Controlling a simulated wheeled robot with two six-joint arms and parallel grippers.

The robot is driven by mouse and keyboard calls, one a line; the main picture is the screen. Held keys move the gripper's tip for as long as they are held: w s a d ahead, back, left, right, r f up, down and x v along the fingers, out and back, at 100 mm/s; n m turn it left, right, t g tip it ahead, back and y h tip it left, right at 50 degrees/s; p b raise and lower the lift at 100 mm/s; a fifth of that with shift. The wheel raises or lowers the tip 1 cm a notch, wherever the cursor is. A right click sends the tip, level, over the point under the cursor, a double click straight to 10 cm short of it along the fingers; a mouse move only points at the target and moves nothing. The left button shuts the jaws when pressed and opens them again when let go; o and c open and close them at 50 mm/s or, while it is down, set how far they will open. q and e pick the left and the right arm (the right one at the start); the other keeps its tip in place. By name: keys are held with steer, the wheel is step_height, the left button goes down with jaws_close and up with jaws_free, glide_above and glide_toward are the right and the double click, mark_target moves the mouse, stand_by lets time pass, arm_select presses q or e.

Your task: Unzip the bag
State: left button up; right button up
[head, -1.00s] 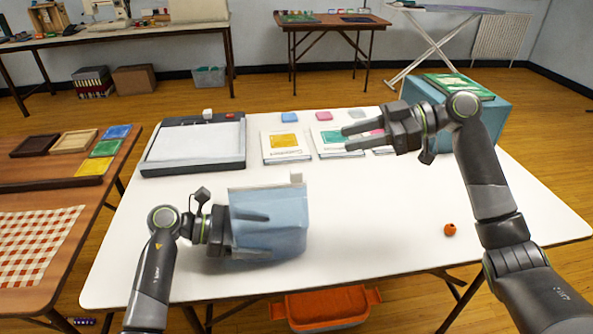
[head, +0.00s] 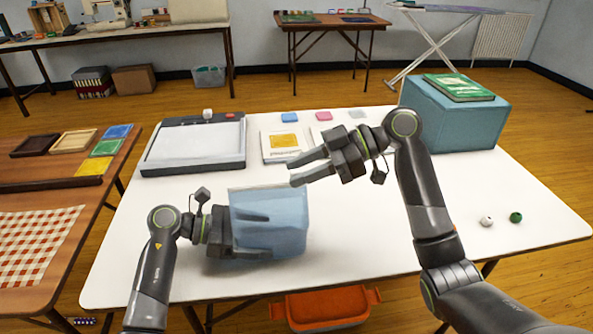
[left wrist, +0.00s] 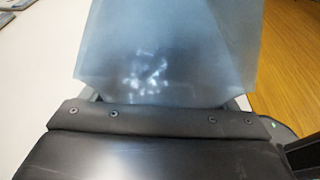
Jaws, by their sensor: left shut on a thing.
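The bag (head: 285,225) is blue and cloudy, and stands upright on the white table. My left gripper (head: 250,232) is shut on its left side, one finger across the front. In the left wrist view the bag (left wrist: 165,45) rises above the gripper, with blurred whitish spots showing on or through it. My right gripper (head: 292,172) is open and empty, its two fingertips apart just above the bag's top right corner. The small white zip pull is not visible now; the lower right finger covers that corner. I cannot tell whether the finger touches it.
On the white table (head: 390,250), a paper trimmer (head: 195,146) lies at the back left and booklets (head: 287,142) at the back. A teal box (head: 455,115) stands back right. A white ball (head: 486,221) and a green ball (head: 516,217) lie at the right.

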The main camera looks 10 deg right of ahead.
steer(key=shift+a+f, duration=0.25)
steer(key=shift+a, duration=0.35)
steer(key=shift+c, duration=0.3)
jaws_close()
